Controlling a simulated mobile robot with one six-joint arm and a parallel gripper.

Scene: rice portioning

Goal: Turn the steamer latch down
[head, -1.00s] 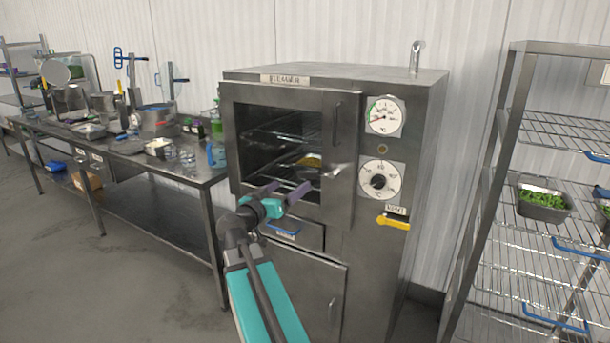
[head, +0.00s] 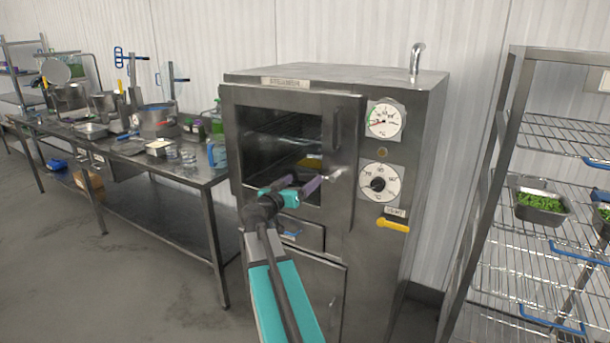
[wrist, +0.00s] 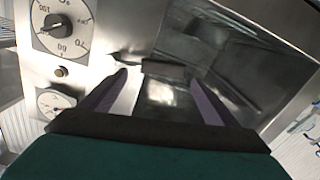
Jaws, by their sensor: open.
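The steamer (head: 405,270) is a steel cabinet with a windowed door (head: 232,140) that looks shut. Its small metal latch (head: 337,173) sticks out about sideways at the right side of the door, below the upright handle bar. In the wrist view a dark lever that looks like the latch (wrist: 124,58) lies just beyond the left fingertip. My gripper (head: 307,184) is open and empty, in front of the lower window, just left of and slightly below the latch. It also shows in the wrist view (wrist: 157,80), with its purple fingers spread apart. I cannot tell whether a finger touches the latch.
A gauge (head: 385,119), a dial (head: 379,183) and a yellow handle (head: 393,225) sit on the steamer's right panel. A wire rack (head: 505,130) with trays of greens stands at the right. A cluttered steel table (head: 190,177) stands at the left.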

